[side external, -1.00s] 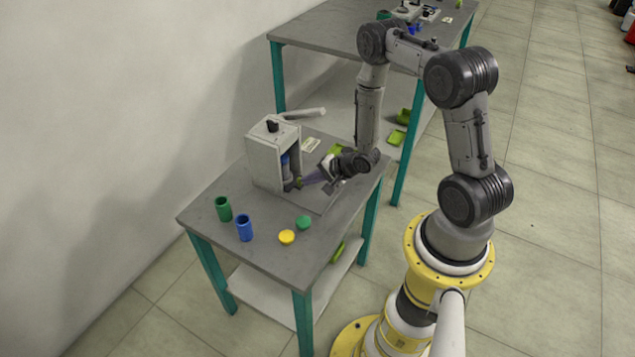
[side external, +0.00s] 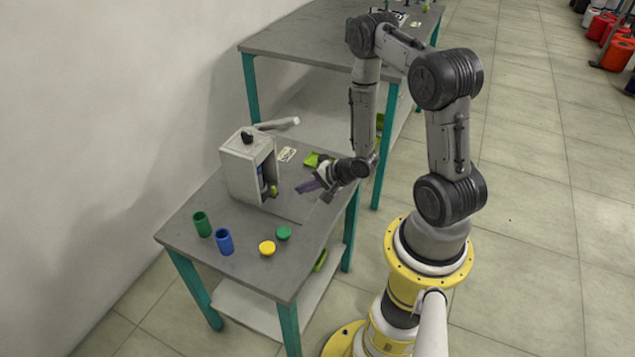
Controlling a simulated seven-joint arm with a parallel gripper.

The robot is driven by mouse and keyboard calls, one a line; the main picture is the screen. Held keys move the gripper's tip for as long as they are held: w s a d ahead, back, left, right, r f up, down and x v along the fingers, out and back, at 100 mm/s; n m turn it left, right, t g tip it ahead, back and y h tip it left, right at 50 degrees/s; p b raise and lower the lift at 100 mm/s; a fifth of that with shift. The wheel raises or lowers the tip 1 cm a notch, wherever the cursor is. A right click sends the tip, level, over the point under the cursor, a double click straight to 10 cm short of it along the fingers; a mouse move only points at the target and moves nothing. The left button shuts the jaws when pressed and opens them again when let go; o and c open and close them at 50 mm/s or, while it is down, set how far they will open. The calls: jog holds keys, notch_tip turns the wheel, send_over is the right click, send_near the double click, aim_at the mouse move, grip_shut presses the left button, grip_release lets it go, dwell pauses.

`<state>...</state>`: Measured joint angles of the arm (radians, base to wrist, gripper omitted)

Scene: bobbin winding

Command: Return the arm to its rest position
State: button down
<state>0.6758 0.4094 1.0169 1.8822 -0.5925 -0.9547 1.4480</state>
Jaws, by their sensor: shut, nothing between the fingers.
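My gripper (side external: 306,187) is shut and empty. It hangs over the grey table (side external: 190,235), just right of the white box-shaped machine (side external: 240,170), with its fingers pointing left toward the machine's open side. It is apart from the machine. Something blue with a green part (side external: 272,190) shows inside that opening; the rest of it is hidden by the machine's wall. My arm is bent, reaching over from its yellow base at the right.
The machine's lever (side external: 280,124) sticks out right. A second table (side external: 290,45) stands behind.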

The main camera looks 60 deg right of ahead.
jog(key=v, duration=0.6)
jog(key=w+a+r+n+t, duration=0.2)
jog(key=w+r, duration=0.3)
jog(key=r, duration=0.4)
jog(key=w+a+r+n+t, duration=0.1)
jog(key=w+a+r+n, duration=0.15)
jog(key=w+r, duration=0.4)
jog(key=s+a+r+n+h, duration=0.1)
jog(key=a+r+n, duration=0.1)
jog(key=r, duration=0.6)
jog(key=s+a+r+n, duration=0.2)
jog(key=r, duration=0.6)
jog(key=s+a+r+n+g, duration=0.1)
jog(key=s+a+r+n, duration=0.15)
jog(key=s, duration=0.35)
jog(key=s+a+r+n, duration=0.2)
jog(key=s+r, duration=0.1)
jog(key=s, duration=0.3)
jog(key=s+a+f+n+g, duration=0.1)
jog(key=s+f+n+g, duration=0.1)
jog(key=s, duration=0.3)
jog(key=s+a+f+n+g+y, duration=0.1)
jog(key=s+f+n+g, duration=0.2)
jog(key=s+f, duration=0.1)
jog(key=shift+s+f+g, duration=0.3)
jog(key=shift+s+g, duration=0.1)
jog(key=shift+s, duration=0.45)
